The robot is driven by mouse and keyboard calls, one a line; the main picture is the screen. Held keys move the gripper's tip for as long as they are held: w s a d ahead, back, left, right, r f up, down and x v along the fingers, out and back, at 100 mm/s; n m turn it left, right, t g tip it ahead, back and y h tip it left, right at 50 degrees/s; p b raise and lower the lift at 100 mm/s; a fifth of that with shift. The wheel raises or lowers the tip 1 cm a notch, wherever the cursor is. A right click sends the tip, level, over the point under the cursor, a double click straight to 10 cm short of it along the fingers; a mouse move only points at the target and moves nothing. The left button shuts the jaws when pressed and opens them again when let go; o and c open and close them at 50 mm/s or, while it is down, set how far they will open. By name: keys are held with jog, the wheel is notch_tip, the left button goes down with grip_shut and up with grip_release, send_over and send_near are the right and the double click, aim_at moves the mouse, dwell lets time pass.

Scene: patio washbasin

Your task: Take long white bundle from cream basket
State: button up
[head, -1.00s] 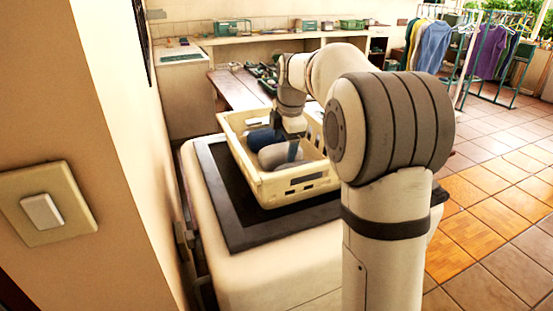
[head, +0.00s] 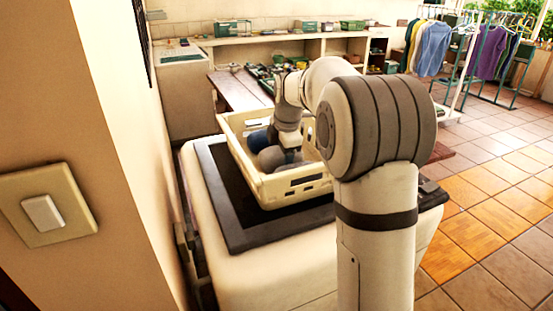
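The cream basket (head: 262,184) stands on the black mat on the white washbasin top. Inside it I see a pale greyish-white rounded bundle (head: 269,159) and a dark blue item (head: 257,141) behind it. My gripper (head: 291,156) points down inside the basket, at the right end of the visible part of the pale bundle. The gripper and wrist hide part of the bundle. The fingertips are low and small, so I cannot tell whether they are open or shut on it.
The black mat (head: 232,226) has bare room left of and in front of the basket. A wall with a light switch (head: 43,213) is close on the left. A wooden table (head: 238,90) with small items stands behind. Clothes racks (head: 470,60) stand at the back right.

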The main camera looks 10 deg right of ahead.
jog(key=shift+c, duration=1.4)
jog(key=shift+r, duration=0.1)
